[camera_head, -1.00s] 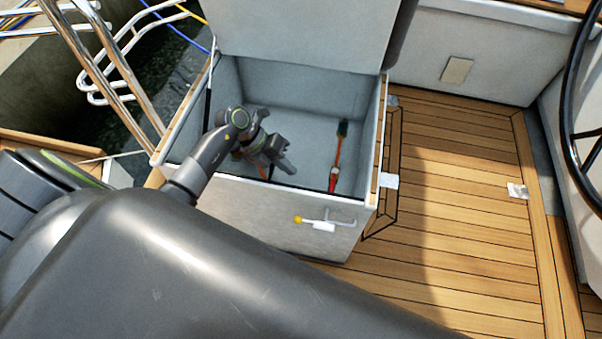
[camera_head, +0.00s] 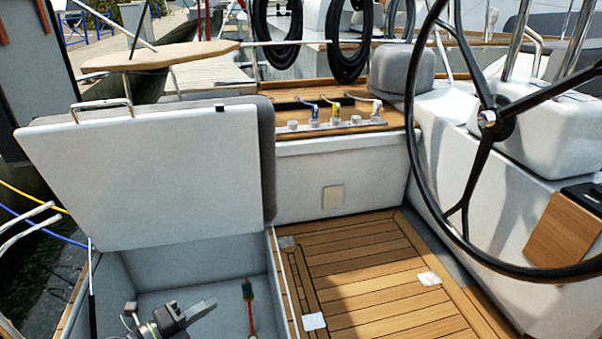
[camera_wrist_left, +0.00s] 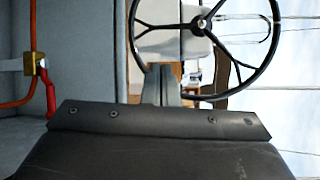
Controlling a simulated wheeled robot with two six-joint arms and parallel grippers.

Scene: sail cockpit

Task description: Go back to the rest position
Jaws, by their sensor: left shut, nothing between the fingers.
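My left gripper (camera_head: 203,308) is low in the head view, over the opening of a grey-lined locker (camera_head: 192,266). It is shut, with nothing between its fingers. In the left wrist view, the shut fingers (camera_wrist_left: 165,84) show beyond the dark wrist housing. Most of my left arm is below the head view's lower edge. My right gripper is in neither current view.
The locker's white lid (camera_head: 140,180) stands open behind the gripper. A black steering wheel (camera_head: 470,213) stands at right. The teak floor (camera_head: 375,270) is mostly clear.

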